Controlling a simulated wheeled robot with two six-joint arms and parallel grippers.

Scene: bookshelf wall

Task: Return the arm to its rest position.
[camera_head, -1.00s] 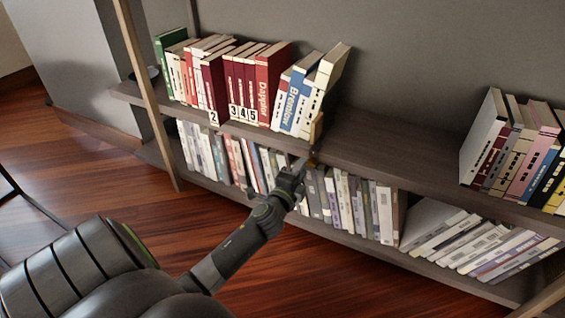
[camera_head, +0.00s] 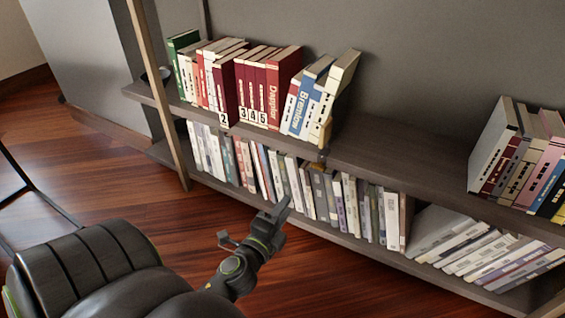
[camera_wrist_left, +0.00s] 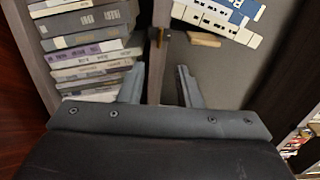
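My left gripper (camera_head: 253,222) is out in front of the bookshelf in the head view, above the wooden floor and clear of the books. Its fingers are spread, with a visible gap and nothing between them, as the left wrist view also shows (camera_wrist_left: 160,86). My left arm comes in from the lower left and is bent, with its large dark link near the camera. My right gripper is in neither view.
The upper shelf (camera_head: 390,150) holds a row of books, with leaning ones at its right end by a small wooden block (camera_head: 326,132). Its middle is bare. Books fill the lower shelf. A wooden post (camera_head: 158,95) stands left. Open floor (camera_head: 130,200) lies in front.

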